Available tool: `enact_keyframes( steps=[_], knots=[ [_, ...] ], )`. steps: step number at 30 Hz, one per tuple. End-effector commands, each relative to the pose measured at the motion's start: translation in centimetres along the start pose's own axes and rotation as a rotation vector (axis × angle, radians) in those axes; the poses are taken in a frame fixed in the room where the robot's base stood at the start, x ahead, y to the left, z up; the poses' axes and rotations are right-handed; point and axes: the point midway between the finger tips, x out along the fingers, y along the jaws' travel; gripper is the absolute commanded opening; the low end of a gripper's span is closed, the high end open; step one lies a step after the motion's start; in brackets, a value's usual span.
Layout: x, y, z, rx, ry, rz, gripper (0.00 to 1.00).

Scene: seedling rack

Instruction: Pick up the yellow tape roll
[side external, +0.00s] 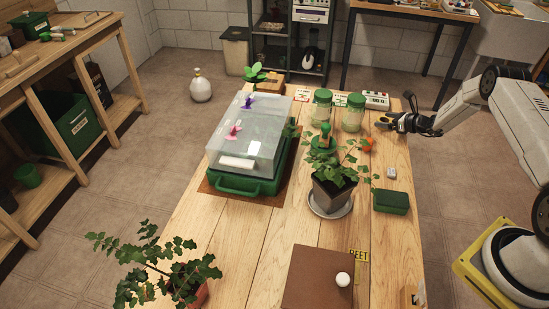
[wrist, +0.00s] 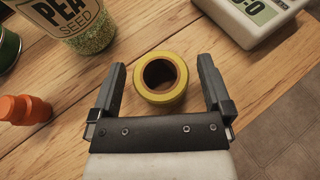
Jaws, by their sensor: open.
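The yellow tape roll (wrist: 161,98) lies flat on the wooden table in the wrist view, its dark round hole facing up. My gripper (wrist: 161,68) is open, with one finger to the left of the roll and one to the right. A gap shows between the roll and each finger, and nothing is held. In the side external view my gripper (side external: 384,122) is low over the table's right edge, and the roll is too small and covered there to make out clearly.
A pea seed jar (wrist: 88,28) stands left of the roll and a white device with a display (wrist: 245,18) right of it. An orange object (wrist: 25,109) is at far left. A potted plant (side external: 335,182) and clear-lidded green box (side external: 240,183) stand farther off.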

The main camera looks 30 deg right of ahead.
Motion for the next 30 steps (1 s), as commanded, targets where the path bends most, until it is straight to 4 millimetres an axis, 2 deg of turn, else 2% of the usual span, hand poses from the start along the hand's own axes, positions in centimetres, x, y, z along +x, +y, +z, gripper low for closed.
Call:
enact_keyframes(
  steps=[10, 15, 18, 30],
  knots=[
    [-0.02, 0.01, -0.01, 0.000, 0.000, 0.000, 1.00],
    [-0.03, 0.01, 0.00, 0.000, 0.000, 0.000, 0.46],
    [-0.03, 0.01, 0.02, 0.000, 0.000, 0.000, 0.18],
    [-0.15, -0.01, 0.34, -0.001, 0.000, 0.000, 0.18]
  ],
)
